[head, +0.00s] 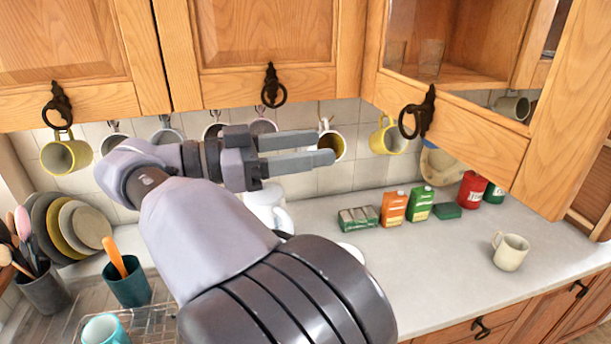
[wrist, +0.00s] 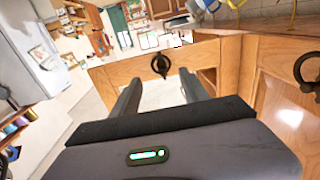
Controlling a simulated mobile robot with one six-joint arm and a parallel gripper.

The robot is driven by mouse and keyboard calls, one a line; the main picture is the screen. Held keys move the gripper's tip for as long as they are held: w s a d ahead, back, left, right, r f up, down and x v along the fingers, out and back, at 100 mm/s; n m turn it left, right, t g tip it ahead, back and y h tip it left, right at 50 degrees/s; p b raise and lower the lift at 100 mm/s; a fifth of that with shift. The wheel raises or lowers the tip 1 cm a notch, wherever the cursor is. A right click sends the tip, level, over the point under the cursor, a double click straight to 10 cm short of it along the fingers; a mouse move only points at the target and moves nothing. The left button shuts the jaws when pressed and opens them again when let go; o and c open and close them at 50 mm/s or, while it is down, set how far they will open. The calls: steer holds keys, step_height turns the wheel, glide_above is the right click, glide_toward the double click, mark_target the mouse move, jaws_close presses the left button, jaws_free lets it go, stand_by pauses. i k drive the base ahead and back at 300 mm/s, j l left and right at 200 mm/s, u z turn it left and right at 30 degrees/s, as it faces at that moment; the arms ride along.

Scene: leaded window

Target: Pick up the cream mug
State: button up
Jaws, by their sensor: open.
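The cream mug (head: 510,252) stands upright on the pale countertop at the right of the head view, with its handle on its left side. My gripper (head: 325,149) is open and empty, raised in front of the hanging mugs and pointing right. It is well above the counter and far to the left of the cream mug. In the wrist view my gripper's two fingers (wrist: 160,92) are apart with nothing between them. I cannot make out the cream mug in the wrist view.
Wooden cabinets (head: 265,35) overhang the counter, with yellow mugs (head: 66,154) on hooks below. An orange carton (head: 394,208), a green carton (head: 420,203) and a red canister (head: 472,190) stand along the back. Plates and a teal cup (head: 105,329) are at left. Counter around the cream mug is clear.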

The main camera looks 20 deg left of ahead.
mark_target(513, 249)
steer(key=k+l, duration=0.75)
steer(key=k, duration=0.1)
